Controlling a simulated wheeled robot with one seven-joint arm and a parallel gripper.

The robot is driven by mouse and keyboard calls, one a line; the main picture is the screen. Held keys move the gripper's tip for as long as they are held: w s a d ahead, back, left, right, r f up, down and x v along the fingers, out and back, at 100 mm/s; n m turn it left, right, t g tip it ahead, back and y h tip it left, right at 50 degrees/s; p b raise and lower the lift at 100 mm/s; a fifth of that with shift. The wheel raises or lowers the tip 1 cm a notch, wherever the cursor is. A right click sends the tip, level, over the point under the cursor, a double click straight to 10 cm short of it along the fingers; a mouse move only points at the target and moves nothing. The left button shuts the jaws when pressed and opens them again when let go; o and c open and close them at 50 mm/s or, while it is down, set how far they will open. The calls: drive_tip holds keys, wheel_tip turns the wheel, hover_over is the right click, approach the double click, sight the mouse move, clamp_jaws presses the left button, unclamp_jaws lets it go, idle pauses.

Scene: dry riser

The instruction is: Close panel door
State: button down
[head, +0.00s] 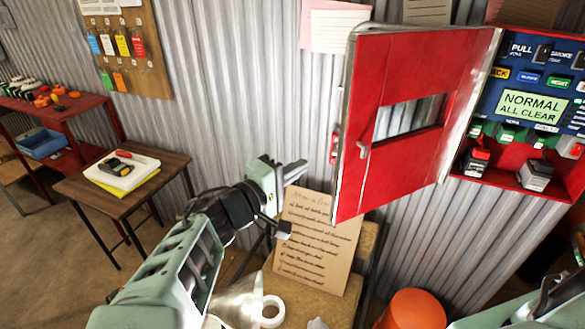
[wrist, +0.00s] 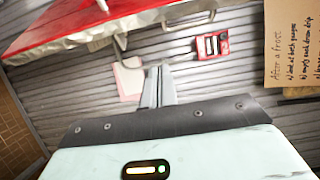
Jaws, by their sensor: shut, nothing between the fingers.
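The red panel door (head: 405,115) stands swung open to the left of its cabinet (head: 530,100), with a window opening in it and a small handle (head: 362,149) near its left edge. My gripper (head: 300,170) is left of and below the door's free edge, apart from it. In the wrist view the shut, empty fingers (wrist: 158,85) point toward the corrugated wall, and the door's red underside (wrist: 90,22) crosses the upper left. The cabinet interior shows a blue control panel with a green display reading "NORMAL ALL CLEAR".
A handwritten board (head: 318,243) leans below the door above a low surface with a tape roll (head: 271,311). An orange object (head: 412,310) stands at the bottom. A small red wall box (wrist: 211,45) is near the fingers. A wooden table (head: 120,185) stands left.

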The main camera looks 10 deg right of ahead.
drive_tip(key=d, duration=0.6)
drive_tip(key=shift+d, duration=0.4)
drive_tip(key=shift+s+f, duration=0.1)
drive_tip(key=shift+s, duration=0.05)
